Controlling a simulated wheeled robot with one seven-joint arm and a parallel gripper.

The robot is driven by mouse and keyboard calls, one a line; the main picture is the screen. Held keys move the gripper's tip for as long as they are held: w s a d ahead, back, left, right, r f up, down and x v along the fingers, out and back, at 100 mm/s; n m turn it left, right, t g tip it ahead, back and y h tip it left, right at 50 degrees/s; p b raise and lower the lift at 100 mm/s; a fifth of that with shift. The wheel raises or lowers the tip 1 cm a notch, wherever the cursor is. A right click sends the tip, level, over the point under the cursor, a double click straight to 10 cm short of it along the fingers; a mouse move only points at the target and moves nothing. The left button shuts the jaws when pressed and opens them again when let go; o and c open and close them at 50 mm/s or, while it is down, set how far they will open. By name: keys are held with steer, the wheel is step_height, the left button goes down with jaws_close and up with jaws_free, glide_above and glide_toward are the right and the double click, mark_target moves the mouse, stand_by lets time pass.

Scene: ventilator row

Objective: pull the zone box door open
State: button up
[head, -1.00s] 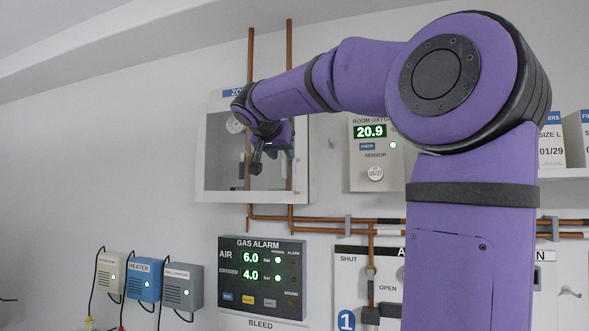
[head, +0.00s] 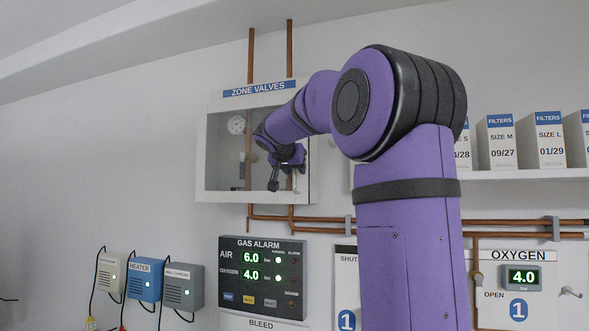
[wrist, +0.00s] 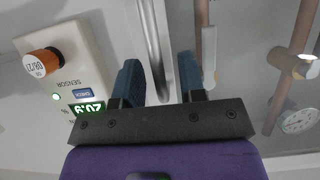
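The zone box (head: 259,89) is a white wall box labelled ZONE VALVES. Its framed, clear door (head: 209,150) looks shut, with copper pipes and a round gauge behind the pane. My gripper (head: 281,178) is in front of the right part of the door. In the wrist view my gripper (wrist: 159,78) is open, with two blue fingers apart. The door's silver bar handle (wrist: 153,45) runs between the fingers, closer to the left one, without a visible grip on it. In the head view my gripper and wrist hide most of the handle.
The room oxygen sensor panel (wrist: 72,75) is on the wall close beside the handle. A gas alarm panel (head: 262,277) and copper pipes (head: 335,222) are below the box. A shelf (head: 530,174) with filter boxes is at right. The wall left of the box is clear.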

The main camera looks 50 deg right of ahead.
jaws_close()
steer(key=shift+a, duration=0.15)
